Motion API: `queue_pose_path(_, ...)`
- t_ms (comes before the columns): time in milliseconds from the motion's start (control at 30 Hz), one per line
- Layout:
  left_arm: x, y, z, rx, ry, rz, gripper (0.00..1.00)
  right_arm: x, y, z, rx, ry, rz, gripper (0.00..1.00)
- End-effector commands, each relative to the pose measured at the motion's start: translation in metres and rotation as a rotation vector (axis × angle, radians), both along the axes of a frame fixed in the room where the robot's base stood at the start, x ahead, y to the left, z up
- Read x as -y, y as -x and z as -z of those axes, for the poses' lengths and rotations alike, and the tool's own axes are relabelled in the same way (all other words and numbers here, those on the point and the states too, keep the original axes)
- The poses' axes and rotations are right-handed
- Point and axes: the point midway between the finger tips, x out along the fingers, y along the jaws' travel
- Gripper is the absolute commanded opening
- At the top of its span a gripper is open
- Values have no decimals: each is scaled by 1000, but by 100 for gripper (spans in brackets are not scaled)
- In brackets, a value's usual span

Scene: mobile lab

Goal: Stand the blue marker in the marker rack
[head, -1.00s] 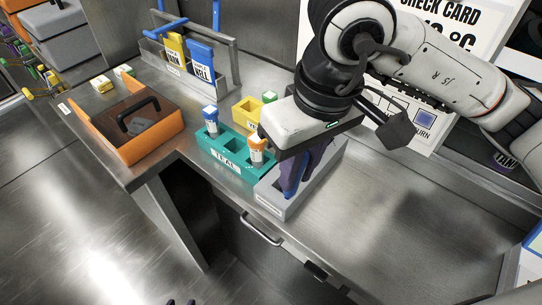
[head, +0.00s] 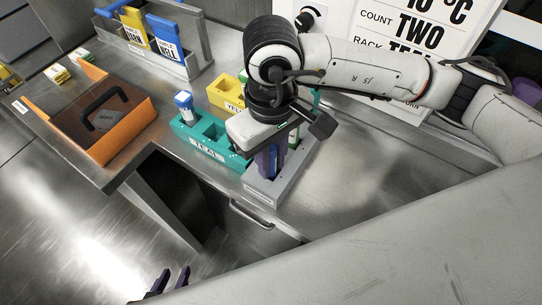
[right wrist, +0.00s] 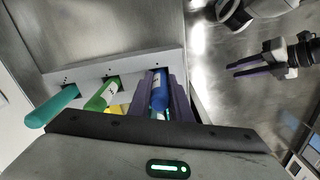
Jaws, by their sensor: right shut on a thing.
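The grey marker rack (head: 292,182) stands near the front edge of the steel bench; it also shows in the right wrist view (right wrist: 130,62). My right gripper (head: 268,163) points down over its near end, shut on the blue marker (right wrist: 160,92). The marker is upright between the purple fingers, its lower end at the rack. I cannot tell how deep it sits in a hole. A green marker (right wrist: 102,95) and a teal marker (right wrist: 55,105) stand in the same rack. My left gripper (head: 173,282) is low at the bottom of the head view, fingers apart and empty.
A teal rack (head: 205,148) with a blue-capped tube (head: 184,104) stands just left of the marker rack. A yellow rack (head: 222,92) is behind it. The bench right of the marker rack is clear.

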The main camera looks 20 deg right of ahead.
Motion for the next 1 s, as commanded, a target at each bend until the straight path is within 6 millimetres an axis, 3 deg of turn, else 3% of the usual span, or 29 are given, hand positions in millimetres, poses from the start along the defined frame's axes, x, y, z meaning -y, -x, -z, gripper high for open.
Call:
queue_pose_path(167, 0, -4, -2, 7, 0, -1, 31, 0, 0, 1, 0, 0, 0, 0)
queue_pose_path(200, 0, -5, -2, 9, -1, -1, 31, 0, 0, 1, 0, 0, 0, 20)
queue_pose_path(300, -1, -7, -3, 14, -1, 0, 31, 0, 0, 1, 0, 1, 1, 36)
queue_pose_path(667, -1, -8, -3, 14, -1, -2, 31, 0, -1, -3, 3, 0, 1, 37)
queue_pose_path(767, -1, -7, -1, 13, -2, -2, 31, 0, -2, -14, 5, -1, 2, 37)
queue_pose_path(1000, -1, -4, 7, 7, -1, -2, 31, 0, -2, -63, 8, -2, 1, 37)
